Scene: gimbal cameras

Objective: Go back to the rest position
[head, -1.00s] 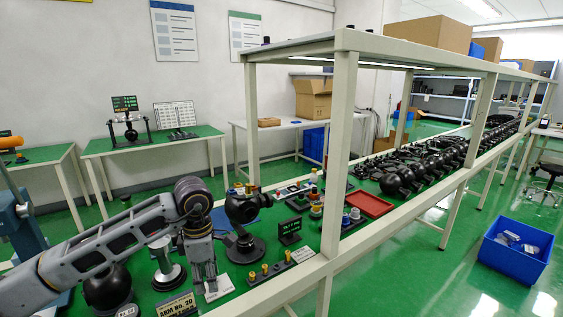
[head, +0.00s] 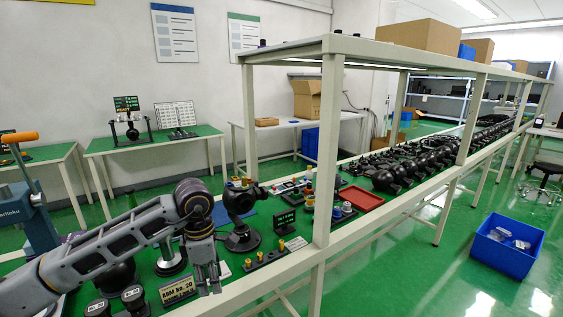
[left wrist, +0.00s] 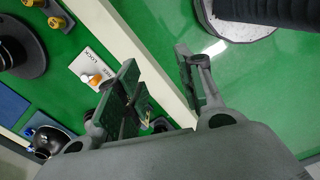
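My left arm (head: 105,245) reaches in from the left in the head view. Its left gripper (head: 208,284) points down at the front edge of the green-topped bench. In the left wrist view the two fingers of this gripper (left wrist: 165,85) stand apart, with only the pale bench rim (left wrist: 145,55) and green floor behind the gap. It holds nothing that I can see. My right gripper is not in view.
Near the gripper are a sign reading ARM No. 20 (head: 178,290), a black gimbal camera (head: 241,205) and a row of brass-topped parts (head: 266,259). A pale bench post (head: 327,150) rises to the right. A blue bin (head: 507,246) stands on otherwise open green floor.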

